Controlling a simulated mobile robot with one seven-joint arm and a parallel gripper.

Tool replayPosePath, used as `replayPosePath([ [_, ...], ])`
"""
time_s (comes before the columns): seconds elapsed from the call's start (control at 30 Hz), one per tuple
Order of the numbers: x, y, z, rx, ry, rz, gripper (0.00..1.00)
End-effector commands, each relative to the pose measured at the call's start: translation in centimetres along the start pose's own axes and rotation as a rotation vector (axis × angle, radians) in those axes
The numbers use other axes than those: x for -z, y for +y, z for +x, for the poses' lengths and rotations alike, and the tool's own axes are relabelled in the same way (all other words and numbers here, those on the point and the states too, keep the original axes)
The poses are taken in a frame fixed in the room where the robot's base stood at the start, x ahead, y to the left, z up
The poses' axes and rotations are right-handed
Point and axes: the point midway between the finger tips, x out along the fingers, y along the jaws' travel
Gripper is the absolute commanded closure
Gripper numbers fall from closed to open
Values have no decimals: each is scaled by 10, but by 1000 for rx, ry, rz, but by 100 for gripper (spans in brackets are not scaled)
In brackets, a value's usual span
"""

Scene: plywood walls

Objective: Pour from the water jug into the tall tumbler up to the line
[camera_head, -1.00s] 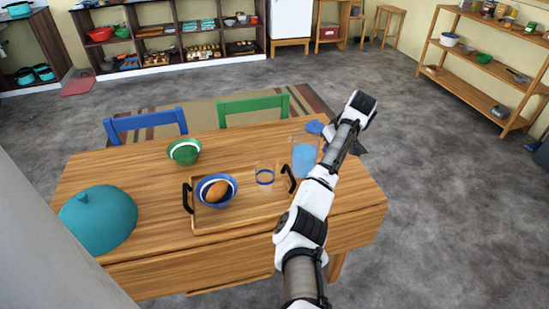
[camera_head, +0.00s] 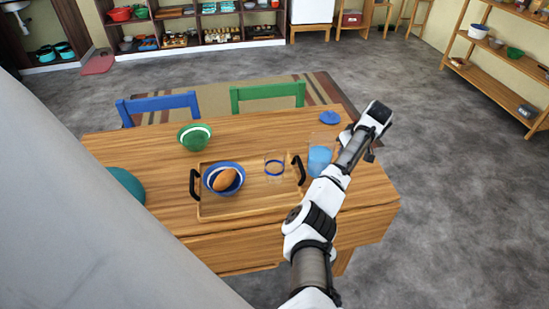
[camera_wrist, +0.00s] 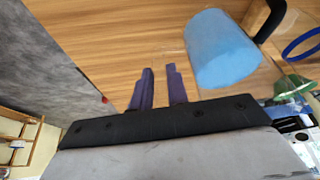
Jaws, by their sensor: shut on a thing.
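The water jug (camera_head: 320,161) is clear with blue water in it, at the right of the table, just right of the tray. Its blue water (camera_wrist: 222,50) fills the upper right of the wrist view. My gripper (camera_wrist: 160,72) is shut on the jug's right side; the clear part between its fingers is hard to make out. The jug looks about upright; whether it touches the table I cannot tell. The tall tumbler (camera_head: 274,163) is clear, has a blue line around it and stands on the tray, left of the jug. It looks empty. Its blue ring (camera_wrist: 303,44) shows in the wrist view.
The wooden tray (camera_head: 245,208) with black handles also bears a blue bowl (camera_head: 223,178) holding a brown item. A green bowl (camera_head: 194,137), a blue lid-like disc (camera_head: 330,117) and a teal dome (camera_head: 127,185) are on the table (camera_head: 150,150). Two chairs stand behind.

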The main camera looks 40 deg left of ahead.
Motion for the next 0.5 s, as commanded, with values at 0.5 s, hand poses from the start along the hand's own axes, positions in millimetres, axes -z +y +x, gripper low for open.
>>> replayPosePath([
  [0.5, 6, -5, -9, -62, -10, -28, 100],
])
